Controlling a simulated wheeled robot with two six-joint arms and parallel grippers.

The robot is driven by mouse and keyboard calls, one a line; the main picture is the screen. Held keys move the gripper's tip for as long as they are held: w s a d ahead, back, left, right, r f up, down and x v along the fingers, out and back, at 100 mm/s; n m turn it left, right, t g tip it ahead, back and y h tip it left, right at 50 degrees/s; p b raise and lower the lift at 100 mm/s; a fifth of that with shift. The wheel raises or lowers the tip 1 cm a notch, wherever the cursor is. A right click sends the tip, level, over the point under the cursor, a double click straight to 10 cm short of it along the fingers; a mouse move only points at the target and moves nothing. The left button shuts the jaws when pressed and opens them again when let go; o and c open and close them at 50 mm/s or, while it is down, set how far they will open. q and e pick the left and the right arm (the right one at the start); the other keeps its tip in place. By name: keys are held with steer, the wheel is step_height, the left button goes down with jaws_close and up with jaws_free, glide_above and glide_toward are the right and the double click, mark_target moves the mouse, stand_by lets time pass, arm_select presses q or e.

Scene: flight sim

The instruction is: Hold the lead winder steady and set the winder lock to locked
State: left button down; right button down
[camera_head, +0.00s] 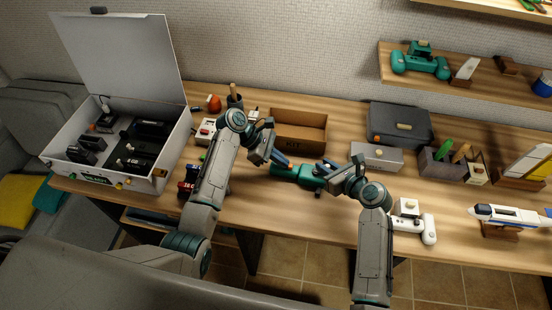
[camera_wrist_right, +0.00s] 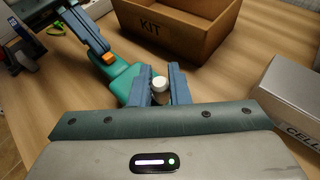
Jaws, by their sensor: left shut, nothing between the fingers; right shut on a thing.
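The lead winder (camera_head: 292,171) is a green tool lying on the table in the middle of the head view. Its green body (camera_wrist_right: 120,76) shows in the right wrist view, with an orange piece (camera_wrist_right: 109,58) on its far part and a white knob (camera_wrist_right: 158,83) at its near end. My right gripper (camera_wrist_right: 161,76) is shut on the winder's near end, its fingers on either side of the knob. My left gripper (camera_head: 286,163) is shut and empty, its tips at or just above the orange piece. I cannot tell whether they touch. The lock's setting cannot be read.
An open box marked KIT (camera_head: 298,130) stands just behind the winder. A grey box (camera_head: 376,157) is to the right, with a dark case (camera_head: 400,124) behind it. A white controller (camera_head: 429,229) lies near the front edge. A large open white case (camera_head: 170,155) is at left.

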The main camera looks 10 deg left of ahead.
arm_select(q)
steer(key=shift+s+d+f, duration=0.1)
steer(key=shift+d, duration=0.05)
arm_select(e)
steer(key=shift+a, duration=0.1)
arm_select(q)
steer(key=a, duration=0.4)
steer(key=shift+a, duration=0.25)
steer(key=v, duration=1)
steer(key=shift+d, duration=0.15)
arm_select(e)
steer(key=c, duration=1.3)
jaws_free()
